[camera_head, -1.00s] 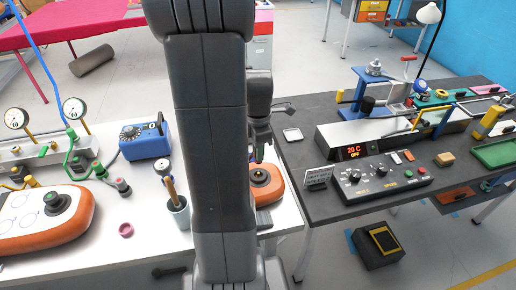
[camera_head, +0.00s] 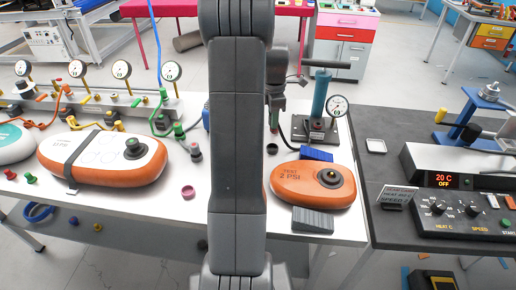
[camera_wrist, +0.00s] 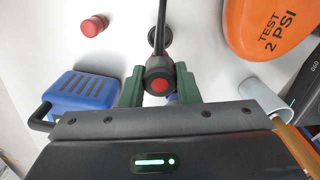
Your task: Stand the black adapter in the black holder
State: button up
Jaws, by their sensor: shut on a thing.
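My gripper (camera_wrist: 158,90) has green fingers closed on the black adapter (camera_wrist: 158,66), a dark round piece with a red centre and a thin black stem running up the picture. In the head view my gripper (camera_head: 274,122) is partly hidden behind my own arm. A small black ring (camera_head: 272,149), which looks like the black holder, lies on the white table just below it. A dark round shape (camera_wrist: 153,37), probably the same holder, shows partly behind the stem in the wrist view. The adapter appears apart from it, but the depth is hard to judge.
An orange test board (camera_head: 313,186) lies right of the ring; a hand pump (camera_head: 318,105) with a gauge stands behind. A blue box (camera_wrist: 84,91), a red cylinder (camera_wrist: 93,26) and a grey cup (camera_wrist: 264,98) surround my gripper. A pink ring (camera_head: 188,193) lies left.

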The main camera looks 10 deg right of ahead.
notch_tip(320, 180, down, 9)
jog(key=shift+p, duration=0.5)
jog(key=shift+f, duration=0.2)
jog(key=o, duration=0.9)
jog(key=shift+r, duration=0.1)
notch_tip(320, 180, up, 12)
jog(key=shift+r+b, duration=0.15)
jog(key=shift+b, duration=0.5)
